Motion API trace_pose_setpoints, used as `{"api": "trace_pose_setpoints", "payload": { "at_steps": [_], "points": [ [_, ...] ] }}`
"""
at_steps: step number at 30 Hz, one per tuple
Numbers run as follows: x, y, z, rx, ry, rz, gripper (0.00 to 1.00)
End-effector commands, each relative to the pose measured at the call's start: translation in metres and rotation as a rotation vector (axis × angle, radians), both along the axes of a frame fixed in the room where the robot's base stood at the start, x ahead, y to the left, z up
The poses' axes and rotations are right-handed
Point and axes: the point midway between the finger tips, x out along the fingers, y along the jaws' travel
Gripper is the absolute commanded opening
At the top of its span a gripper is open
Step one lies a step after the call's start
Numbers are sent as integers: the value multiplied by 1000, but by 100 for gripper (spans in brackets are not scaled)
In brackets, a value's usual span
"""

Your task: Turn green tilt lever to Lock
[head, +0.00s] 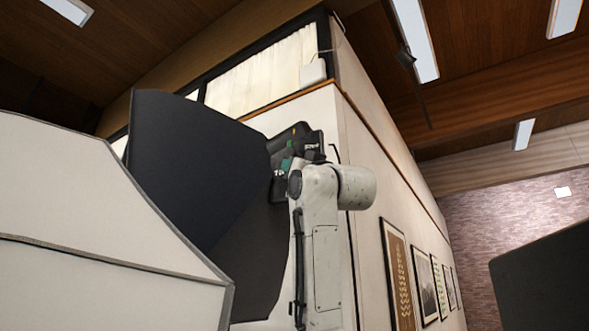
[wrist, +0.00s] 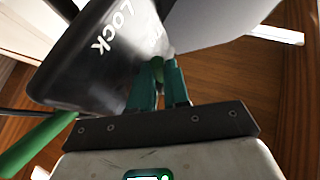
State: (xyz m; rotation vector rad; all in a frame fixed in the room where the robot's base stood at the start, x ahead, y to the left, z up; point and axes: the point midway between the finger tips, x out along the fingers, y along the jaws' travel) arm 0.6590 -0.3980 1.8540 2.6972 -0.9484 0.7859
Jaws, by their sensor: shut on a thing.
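The green tilt lever (wrist: 157,66) shows in the wrist view between the teal fingertips of my gripper (wrist: 160,80). My gripper is shut on it, and the fingers hide much of it. A black panel (wrist: 85,70) with the white word "Lock" lies just beyond and to the left of the fingers. A second, partly hidden marking is near the fingertips. In the head view my gripper (head: 287,164) is small, at the top of my pale arm, against dark parts, and the lever cannot be made out.
A green bar (wrist: 38,145) lies at the lower left of the wrist view; I cannot tell what it belongs to. In the head view a large dark panel (head: 195,170) and a pale grey-edged body (head: 85,220) fill the left. A white wall with framed pictures (head: 397,270) stands behind.

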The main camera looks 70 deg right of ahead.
Motion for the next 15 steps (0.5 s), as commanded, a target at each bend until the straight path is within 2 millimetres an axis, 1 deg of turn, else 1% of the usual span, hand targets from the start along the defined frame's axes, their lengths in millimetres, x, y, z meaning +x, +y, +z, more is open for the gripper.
{"api": "trace_pose_setpoints", "payload": {
  "at_steps": [8, 9, 11, 15],
  "points": [
    [0, 1, 1, -2, -3, 1, 0],
    [0, 1, 1, -2, -3, 1, 20],
    [0, 1, 1, -2, -3, 1, 25],
    [0, 1, 1, -1, -2, 1, 26]
  ]
}}
